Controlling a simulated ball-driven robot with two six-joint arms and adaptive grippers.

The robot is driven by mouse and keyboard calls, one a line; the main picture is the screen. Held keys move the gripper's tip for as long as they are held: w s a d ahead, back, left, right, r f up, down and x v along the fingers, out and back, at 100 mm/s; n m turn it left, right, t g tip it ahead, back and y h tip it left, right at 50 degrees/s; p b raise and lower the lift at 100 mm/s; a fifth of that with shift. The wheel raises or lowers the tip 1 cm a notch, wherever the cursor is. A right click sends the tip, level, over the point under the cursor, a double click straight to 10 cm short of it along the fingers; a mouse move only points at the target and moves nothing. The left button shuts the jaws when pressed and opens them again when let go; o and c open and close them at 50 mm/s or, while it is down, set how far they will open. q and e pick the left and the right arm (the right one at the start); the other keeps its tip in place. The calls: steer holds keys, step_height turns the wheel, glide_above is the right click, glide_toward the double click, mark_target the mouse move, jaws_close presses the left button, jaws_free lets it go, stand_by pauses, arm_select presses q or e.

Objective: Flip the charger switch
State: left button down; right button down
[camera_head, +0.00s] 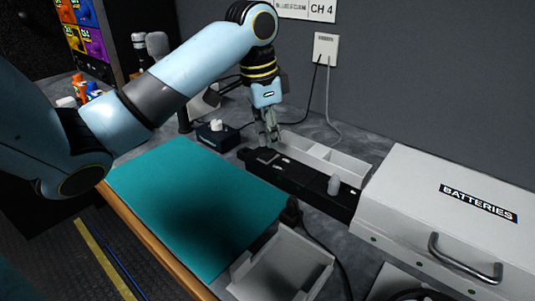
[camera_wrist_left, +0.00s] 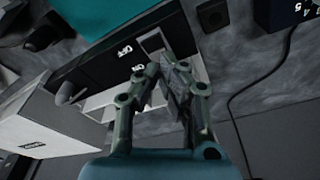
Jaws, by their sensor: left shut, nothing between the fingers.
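The charger (camera_head: 306,188) is a long black box on the grey bench, beyond the teal mat. A grey switch plate (camera_head: 266,155) sits on its top at the left end. My left gripper (camera_head: 266,142) points down just above that end, shut and empty. In the left wrist view the fingertips (camera_wrist_left: 168,75) are close to the grey switch (camera_wrist_left: 154,42), with white OFF and ON lettering beside it on the charger (camera_wrist_left: 100,62). I cannot tell whether the fingers touch the switch or which way it is set. My right gripper is not in view.
A white BATTERIES case (camera_head: 455,215) stands to the right. A white divided tray (camera_head: 325,155) lies behind the charger, and an open light tray (camera_head: 283,268) is in front. A small dark box with a white knob (camera_head: 217,132) stands left. The teal mat (camera_head: 190,195) is clear.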

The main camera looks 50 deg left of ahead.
mark_target(270, 151)
arm_select(q)
steer(key=shift+f, duration=1)
stand_by(0.3)
step_height(270, 151, up, 7)
steer(key=p, duration=0.8)
steer(key=shift+r+p, duration=0.1)
steer(key=shift+p, duration=0.3)
